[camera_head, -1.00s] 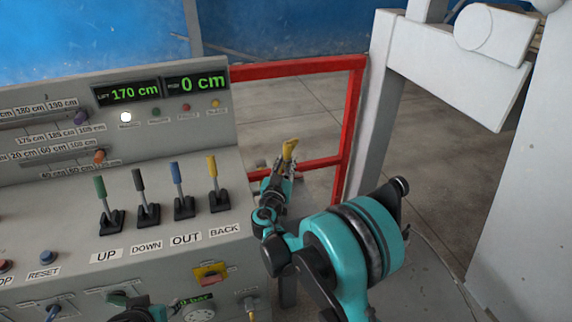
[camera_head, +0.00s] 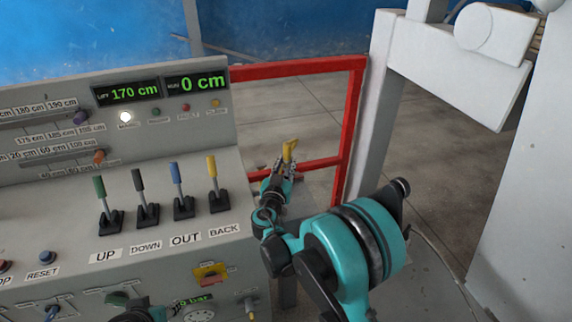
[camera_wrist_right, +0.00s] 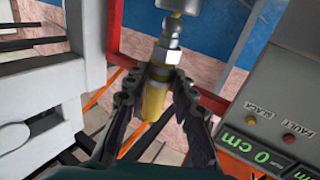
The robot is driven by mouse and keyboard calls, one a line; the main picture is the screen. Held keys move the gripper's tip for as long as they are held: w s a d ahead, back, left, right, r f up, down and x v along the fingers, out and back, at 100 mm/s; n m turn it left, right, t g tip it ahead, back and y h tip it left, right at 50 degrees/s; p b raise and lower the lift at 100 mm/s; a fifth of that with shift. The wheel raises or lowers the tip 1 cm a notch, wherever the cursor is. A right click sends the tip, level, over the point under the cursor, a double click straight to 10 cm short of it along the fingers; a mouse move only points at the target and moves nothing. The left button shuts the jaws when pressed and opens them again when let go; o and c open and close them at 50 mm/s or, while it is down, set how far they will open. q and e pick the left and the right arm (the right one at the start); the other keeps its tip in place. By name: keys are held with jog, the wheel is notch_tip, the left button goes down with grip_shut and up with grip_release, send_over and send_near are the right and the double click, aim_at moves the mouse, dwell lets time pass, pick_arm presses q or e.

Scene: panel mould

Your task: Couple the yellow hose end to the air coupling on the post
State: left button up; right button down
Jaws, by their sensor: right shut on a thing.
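The yellow hose end (camera_wrist_right: 154,92) is between the fingers of my right gripper (camera_wrist_right: 160,98) in the right wrist view. A metal fitting (camera_wrist_right: 165,50) extends from its top toward a grey block (camera_wrist_right: 182,5) at the upper edge, perhaps the air coupling. I cannot tell whether they are joined. In the head view my right gripper (camera_head: 284,167) is small, shut on the yellow hose end (camera_head: 290,149), in front of the red frame.
The control panel (camera_head: 55,215) with levers, buttons and displays fills the left. A red frame (camera_head: 355,110) stands behind my right gripper. A pale post (camera_head: 375,120) stands right of it. Open floor (camera_head: 440,150) lies beyond.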

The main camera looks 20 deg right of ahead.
jog(key=shift+f+b, duration=0.3)
jog(key=shift+f, duration=0.1)
jog(key=shift+r, duration=0.15)
jog(key=shift+r+p, duration=0.35)
jog(key=shift+r, duration=0.05)
jog(key=shift+b, duration=0.35)
dwell(1.4)
jog(key=shift+f+b, duration=0.5)
jog(key=shift+f, duration=0.1)
jog(key=c, duration=1.2)
grip_release()
jog(key=shift+a, duration=0.1)
